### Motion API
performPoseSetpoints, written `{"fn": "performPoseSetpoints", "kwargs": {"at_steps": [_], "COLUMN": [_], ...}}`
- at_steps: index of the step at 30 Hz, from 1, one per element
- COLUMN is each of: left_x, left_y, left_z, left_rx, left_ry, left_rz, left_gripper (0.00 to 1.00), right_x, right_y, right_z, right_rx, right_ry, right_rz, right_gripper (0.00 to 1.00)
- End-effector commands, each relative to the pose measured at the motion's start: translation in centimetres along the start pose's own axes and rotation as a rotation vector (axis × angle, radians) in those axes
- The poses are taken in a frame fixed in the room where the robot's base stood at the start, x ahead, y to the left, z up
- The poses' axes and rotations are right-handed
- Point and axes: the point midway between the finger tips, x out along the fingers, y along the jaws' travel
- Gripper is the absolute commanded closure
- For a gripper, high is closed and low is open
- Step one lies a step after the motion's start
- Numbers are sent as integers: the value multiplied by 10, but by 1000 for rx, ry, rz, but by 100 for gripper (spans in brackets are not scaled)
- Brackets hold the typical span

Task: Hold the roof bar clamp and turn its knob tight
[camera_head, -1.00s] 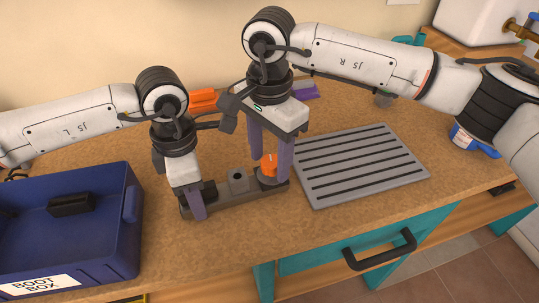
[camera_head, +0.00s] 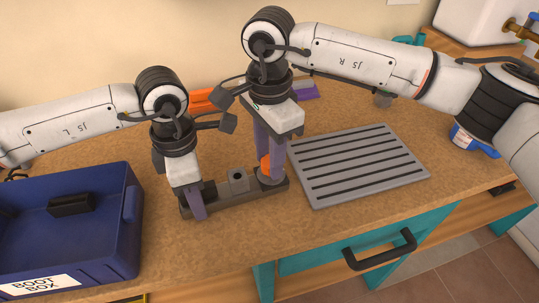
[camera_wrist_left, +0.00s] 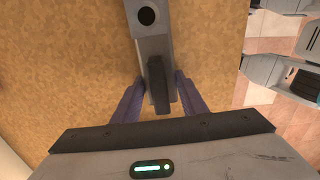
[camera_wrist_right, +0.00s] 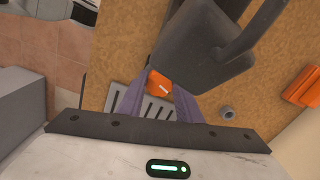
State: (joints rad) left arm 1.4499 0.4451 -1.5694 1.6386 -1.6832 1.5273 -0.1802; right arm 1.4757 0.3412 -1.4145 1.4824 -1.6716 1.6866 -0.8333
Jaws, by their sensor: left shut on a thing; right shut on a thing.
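The roof bar clamp is a dark grey bar (camera_head: 235,197) lying on the workbench, with a holed block near its middle and an orange knob (camera_head: 265,164) at its right end. My left gripper (camera_head: 194,203) is shut on the clamp's left end; the left wrist view shows a dark raised part of the clamp (camera_wrist_left: 158,85) between its fingers. My right gripper (camera_head: 270,165) points down from above and is shut on the orange knob. The knob also shows between the fingers in the right wrist view (camera_wrist_right: 160,83). The fingers hide much of it in the head view.
A blue boot box (camera_head: 105,245) stands close to the left of the clamp. A grey slotted plate (camera_head: 360,165) lies just right of it. Orange (camera_head: 200,101) and purple (camera_head: 304,91) things lie behind my arms. The bench's front strip is clear.

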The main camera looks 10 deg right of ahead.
Motion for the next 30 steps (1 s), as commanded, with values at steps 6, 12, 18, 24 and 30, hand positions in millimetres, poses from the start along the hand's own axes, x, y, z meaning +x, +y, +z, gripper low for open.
{"fn": "performPoseSetpoints", "kwargs": {"at_steps": [6,12,18,24,30], "left_x": [0,0,0,0,0], "left_y": [0,0,0,0,0], "left_z": [0,0,0,0,0], "left_rx": [-1,-1,-1,-1,-1], "left_ry": [0,0,0,0,0], "left_rz": [1,1,0,0,0], "left_gripper": [94,94,94,94,94], "right_x": [-1,-1,-1,-1,-1], "right_y": [-1,-2,-2,-3,-3], "right_z": [0,0,0,0,0], "right_rx": [199,384,545,663,733], "right_ry": [0,-1,-1,-1,-2], "right_rz": [-1,-1,-1,-1,-1], "right_gripper": [91,91,91,91,91]}}
